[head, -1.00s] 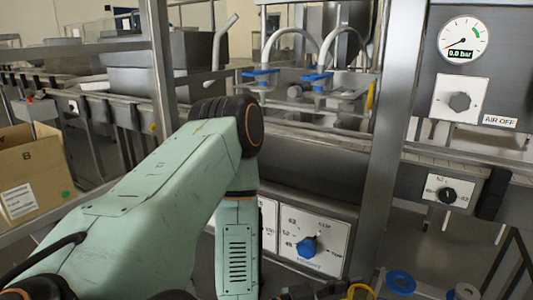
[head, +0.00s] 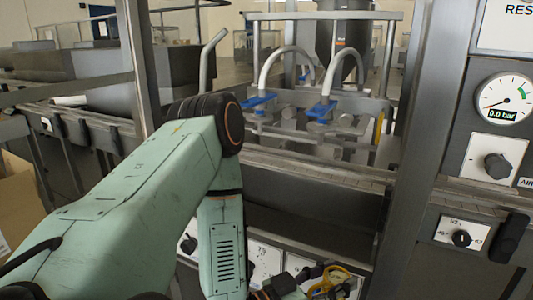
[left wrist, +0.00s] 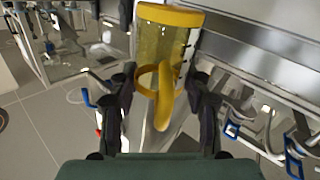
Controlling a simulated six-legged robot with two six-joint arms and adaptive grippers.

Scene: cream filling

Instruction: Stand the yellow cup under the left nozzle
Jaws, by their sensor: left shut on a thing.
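The yellow cup (left wrist: 174,45), see-through with a solid yellow rim and handle, is between the fingers of my left gripper (left wrist: 163,112) in the left wrist view. The gripper is shut on it at the handle side. In the head view, part of the yellow cup (head: 330,280) and my left gripper (head: 297,283) show at the bottom edge, low in front of the machine. The left nozzle's curved pipe (head: 257,62) and blue lever (head: 259,101) stand farther back and higher, apart from the cup. My right gripper is out of view.
The right nozzle's pipe (head: 334,70) and blue lever (head: 322,109) stand beside the left one. A steel post (head: 425,130) rises right of the nozzles. A metal ledge (head: 310,172) runs below them. A cardboard box (head: 18,195) is at the left.

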